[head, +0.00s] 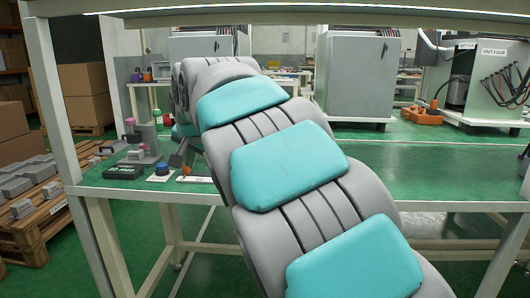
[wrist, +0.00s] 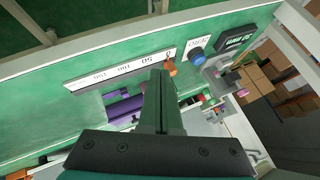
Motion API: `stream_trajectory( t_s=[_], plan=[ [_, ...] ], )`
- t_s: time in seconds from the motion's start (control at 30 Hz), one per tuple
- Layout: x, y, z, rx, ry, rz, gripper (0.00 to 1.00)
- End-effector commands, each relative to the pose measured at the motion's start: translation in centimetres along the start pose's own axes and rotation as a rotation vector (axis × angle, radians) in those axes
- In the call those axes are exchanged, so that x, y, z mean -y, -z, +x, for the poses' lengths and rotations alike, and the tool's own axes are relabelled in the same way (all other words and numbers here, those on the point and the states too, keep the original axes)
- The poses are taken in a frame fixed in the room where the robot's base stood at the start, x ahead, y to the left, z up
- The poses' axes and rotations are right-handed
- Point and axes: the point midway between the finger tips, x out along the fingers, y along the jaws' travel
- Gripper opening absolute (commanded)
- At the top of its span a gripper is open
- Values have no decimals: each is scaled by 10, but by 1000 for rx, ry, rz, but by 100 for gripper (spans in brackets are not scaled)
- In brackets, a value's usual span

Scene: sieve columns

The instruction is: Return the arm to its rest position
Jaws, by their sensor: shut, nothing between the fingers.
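My arm stretches across the head view from the lower right up to the bench's left part, and it hides much of the bench. In the wrist view my gripper (wrist: 160,78) is shut and empty. Its fingertips are near a white scale strip (wrist: 120,70) with an orange marker (wrist: 169,67); I cannot tell the gap between them. In the head view the gripper is mostly hidden behind the arm.
A blue knob (head: 162,169) and black display (head: 123,172) sit on the green bench (head: 440,168). Purple cylinders (wrist: 123,106) lie beyond the strip. A frame post (head: 62,120) stands left, an overhead beam (head: 300,18) crosses above. The bench's right side is clear.

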Motion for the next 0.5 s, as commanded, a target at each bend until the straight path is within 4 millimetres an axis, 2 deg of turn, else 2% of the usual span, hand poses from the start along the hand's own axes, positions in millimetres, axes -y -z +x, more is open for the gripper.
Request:
stream_trajectory(
  t_s=[0.27,0.37,0.5],
  plan=[
    [-83,-4,-13,38,-119,-2,0],
    [-125,-13,-21,68,-177,-6,0],
    [-202,-42,-41,143,-271,-16,0]
  ],
)
